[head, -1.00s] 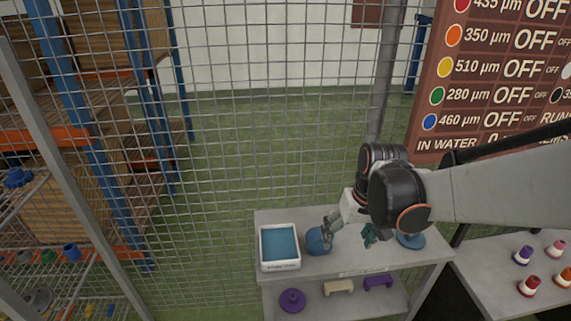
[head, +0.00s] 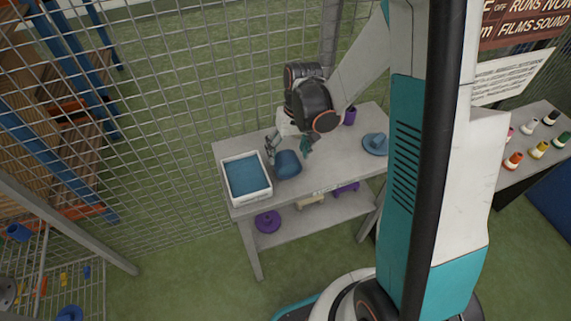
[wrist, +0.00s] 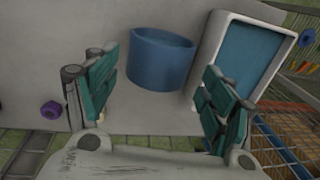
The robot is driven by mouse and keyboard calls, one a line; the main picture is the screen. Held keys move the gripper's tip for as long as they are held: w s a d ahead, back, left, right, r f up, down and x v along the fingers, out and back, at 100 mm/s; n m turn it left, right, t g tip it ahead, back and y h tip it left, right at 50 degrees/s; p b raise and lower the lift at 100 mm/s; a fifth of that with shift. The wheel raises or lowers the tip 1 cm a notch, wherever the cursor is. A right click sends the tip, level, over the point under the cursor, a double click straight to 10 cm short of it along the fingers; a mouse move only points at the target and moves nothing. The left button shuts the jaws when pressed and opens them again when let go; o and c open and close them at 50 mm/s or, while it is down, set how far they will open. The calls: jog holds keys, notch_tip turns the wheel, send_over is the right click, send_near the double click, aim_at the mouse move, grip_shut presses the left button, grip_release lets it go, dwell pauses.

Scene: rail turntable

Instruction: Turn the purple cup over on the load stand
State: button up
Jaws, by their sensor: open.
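A small purple cup (head: 350,116) stands on the grey bench (head: 225,152), near the back edge and right of my arm in the head view. A small purple piece with a dark opening, apparently this cup, shows at the left of the wrist view (wrist: 51,109). My gripper (head: 288,148) is open, with its teal-padded fingers spread above the bench. It is well to the left of the purple cup. A larger blue cup (head: 288,166) is by my fingertips; in the wrist view the blue cup (wrist: 158,62) lies between and beyond them. I cannot tell which surface is the load stand.
A white tray with a blue inside (head: 223,168) is left of the blue cup. A blue round base (head: 375,144) sits on the bench's right. A purple disc (head: 267,221) and small pieces are on the lower shelf. A wire fence stands behind; coloured pieces (head: 513,160) are far right.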

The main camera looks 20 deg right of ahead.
aim_at(284, 171)
jog(key=shift+w+a+f+b, duration=0.15)
jog(key=shift+f+b, duration=0.5)
jog(key=shift+f, duration=0.8)
jog(key=shift+w+a+f+b, duration=0.1)
jog(key=shift+f+b, duration=0.55)
jog(key=shift+f, duration=0.8)
jog(key=shift+s+r, duration=0.1)
jog(key=c, duration=1)
